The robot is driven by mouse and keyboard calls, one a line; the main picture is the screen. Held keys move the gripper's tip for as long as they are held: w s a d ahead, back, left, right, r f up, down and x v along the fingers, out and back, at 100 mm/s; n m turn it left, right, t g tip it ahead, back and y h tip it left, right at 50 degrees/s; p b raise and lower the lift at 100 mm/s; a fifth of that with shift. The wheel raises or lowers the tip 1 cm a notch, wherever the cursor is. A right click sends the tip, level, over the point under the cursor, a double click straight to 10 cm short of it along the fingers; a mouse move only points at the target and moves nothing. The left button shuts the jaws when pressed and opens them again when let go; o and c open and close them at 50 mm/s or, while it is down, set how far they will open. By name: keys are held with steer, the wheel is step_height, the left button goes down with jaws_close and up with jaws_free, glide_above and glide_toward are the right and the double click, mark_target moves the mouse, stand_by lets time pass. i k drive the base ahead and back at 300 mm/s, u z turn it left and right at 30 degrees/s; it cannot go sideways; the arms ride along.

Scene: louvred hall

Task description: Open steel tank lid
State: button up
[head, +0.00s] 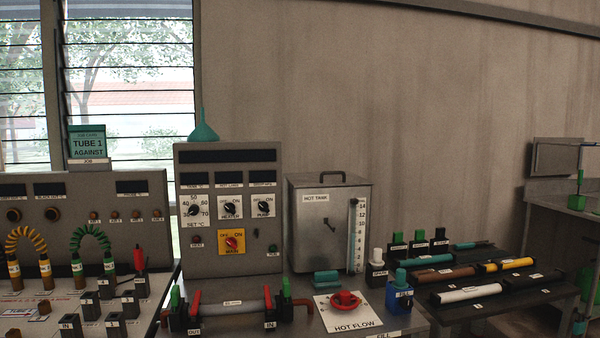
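The steel tank (308,235) stands on the bench right of the control cabinet and carries a "HOT TANK" label. Its flat lid (300,181) lies on top and looks closed. A dark handle (318,175) arches up from the lid. The inside of the tank is hidden. My gripper is not in view.
The control cabinet (227,267) with a teal funnel (204,126) on top stands close left of the tank. Coloured tubes (443,273) lie on a rack at right.

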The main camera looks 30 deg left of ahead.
mark_target(339, 178)
steer(key=u, duration=0.75)
steer(key=i, duration=0.7)
steer(key=u, duration=0.8)
